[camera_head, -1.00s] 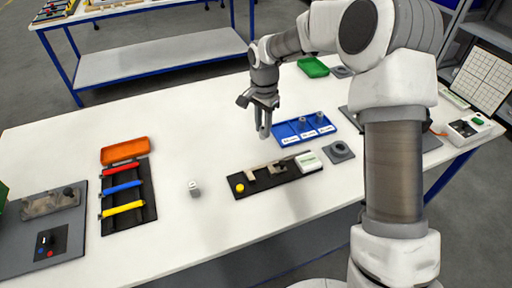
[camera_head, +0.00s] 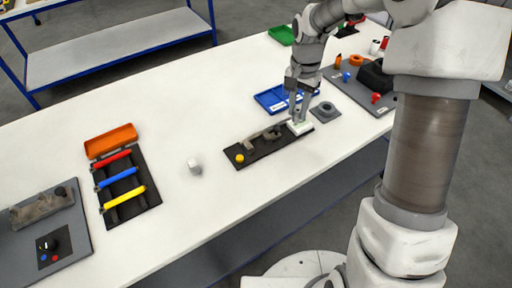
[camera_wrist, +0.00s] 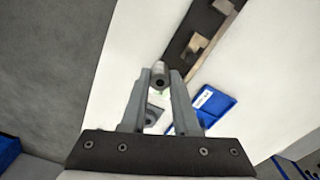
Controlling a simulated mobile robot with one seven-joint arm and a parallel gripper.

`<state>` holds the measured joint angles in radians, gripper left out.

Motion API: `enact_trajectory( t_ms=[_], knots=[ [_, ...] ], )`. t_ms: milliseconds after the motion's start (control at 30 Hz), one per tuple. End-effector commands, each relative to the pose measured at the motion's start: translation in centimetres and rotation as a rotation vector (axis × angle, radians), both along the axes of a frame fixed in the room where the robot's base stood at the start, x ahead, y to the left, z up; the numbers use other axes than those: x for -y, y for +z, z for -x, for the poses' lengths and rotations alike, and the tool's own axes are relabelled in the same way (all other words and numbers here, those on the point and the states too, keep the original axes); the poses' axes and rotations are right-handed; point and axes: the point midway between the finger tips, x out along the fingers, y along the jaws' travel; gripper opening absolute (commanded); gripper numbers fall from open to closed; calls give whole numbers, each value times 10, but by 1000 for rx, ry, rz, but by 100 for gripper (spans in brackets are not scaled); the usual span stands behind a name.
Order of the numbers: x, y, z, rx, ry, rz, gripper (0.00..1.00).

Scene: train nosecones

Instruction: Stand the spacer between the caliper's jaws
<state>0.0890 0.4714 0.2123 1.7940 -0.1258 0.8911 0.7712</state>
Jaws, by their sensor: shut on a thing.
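My gripper (camera_head: 298,120) is shut on a grey cylindrical spacer (camera_wrist: 160,76), which shows between the fingertips in the wrist view (camera_wrist: 160,82). In the head view the fingers hide the spacer. The caliper's pale jaws (camera_head: 262,136) stand on a black board (camera_head: 240,146), left of my gripper; they also show at the upper right of the wrist view (camera_wrist: 201,44). My gripper appears above the board's right end, by the white readout box (camera_head: 300,128). Whether it touches anything cannot be told. A yellow knob (camera_head: 240,158) is at the board's left end.
A blue labelled tray (camera_head: 271,100) lies behind my gripper, partly hidden. A grey ring on a square base (camera_head: 325,109) is to its right. A small white block (camera_head: 195,166) stands left of the board. The table around that block is clear.

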Motion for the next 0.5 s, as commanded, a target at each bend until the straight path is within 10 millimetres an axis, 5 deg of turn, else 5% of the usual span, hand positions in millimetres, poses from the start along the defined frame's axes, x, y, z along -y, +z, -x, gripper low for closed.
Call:
enact_trajectory(
  t_ms=[233, 500],
  knots=[
    [4, -2, 5, 2, 8, -3, 0],
    [-50, -36, 2, -2, 13, -3, 0]
  ],
)
